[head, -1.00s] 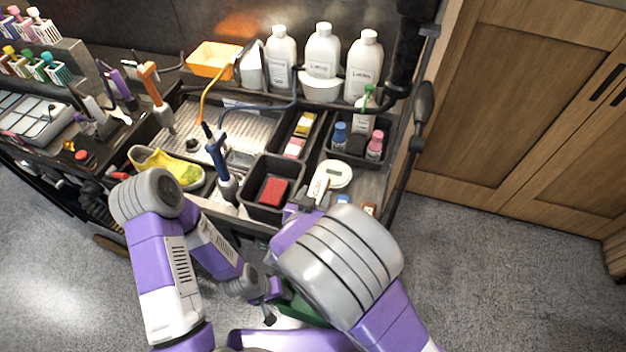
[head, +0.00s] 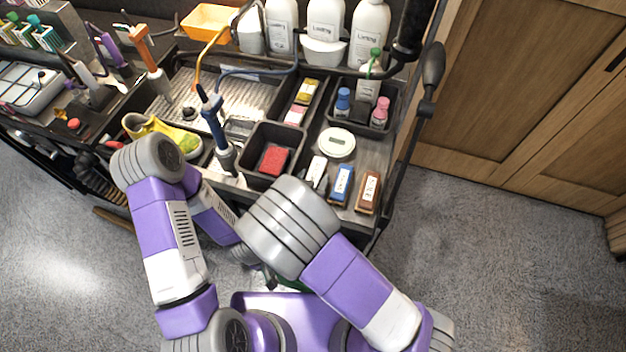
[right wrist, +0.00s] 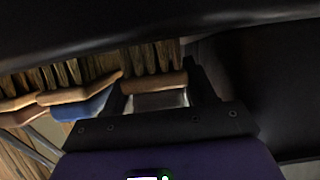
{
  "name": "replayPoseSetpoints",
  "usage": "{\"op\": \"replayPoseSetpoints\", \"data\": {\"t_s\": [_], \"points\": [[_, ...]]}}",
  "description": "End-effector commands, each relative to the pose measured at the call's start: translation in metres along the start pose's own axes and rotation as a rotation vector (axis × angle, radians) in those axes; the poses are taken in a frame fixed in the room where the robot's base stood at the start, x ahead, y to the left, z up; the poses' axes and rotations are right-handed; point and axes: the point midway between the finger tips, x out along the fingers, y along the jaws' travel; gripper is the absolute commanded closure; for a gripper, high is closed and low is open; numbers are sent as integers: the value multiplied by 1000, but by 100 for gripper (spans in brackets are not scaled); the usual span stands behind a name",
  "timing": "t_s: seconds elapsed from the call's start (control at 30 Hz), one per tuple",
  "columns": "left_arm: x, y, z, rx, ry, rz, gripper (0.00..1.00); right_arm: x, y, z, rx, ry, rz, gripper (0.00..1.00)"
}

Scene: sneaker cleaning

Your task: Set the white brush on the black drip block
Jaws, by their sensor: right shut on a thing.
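The white brush (head: 317,172) is at the left end of a row of three brushes at the front right of the cart top. In the right wrist view the brush (right wrist: 155,84), with a wooden body, bristles and a pale face, is between the fingers of my right gripper (right wrist: 158,92). My right gripper is shut on it; I cannot tell whether it is clear of the surface. In the head view my right arm hides most of this gripper. My left gripper is mostly hidden behind my right arm. I cannot single out the black drip block for sure.
A blue brush (head: 342,184) and a brown brush (head: 368,191) stand close to the right of the white one. A white round scale (head: 336,143) is behind them. A black bin with a red sponge (head: 273,160) is to the left. A bottle bin (head: 384,92) stands behind.

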Motion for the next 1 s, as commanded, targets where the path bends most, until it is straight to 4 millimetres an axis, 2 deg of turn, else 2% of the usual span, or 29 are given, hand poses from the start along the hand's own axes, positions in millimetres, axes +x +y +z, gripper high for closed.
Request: {"op": "replayPoseSetpoints", "data": {"t_s": [0.3,0.33,0.4,0.77,0.87,1.0], "points": [[3,-1,0,0,0,0,57,1,0,2,1,1,-1,77],[2,-1,0,0,0,0,57,1,0,2,1,1,-1,42],[2,0,0,0,0,0,57,1,0,2,0,1,-1,34],[-2,1,0,0,0,0,57,-1,0,-4,0,1,-1,34],[-4,2,0,0,0,0,57,-16,-1,-3,-2,1,-5,34],[-9,3,0,0,0,0,57,-46,-1,-3,-1,1,-6,34]]}}
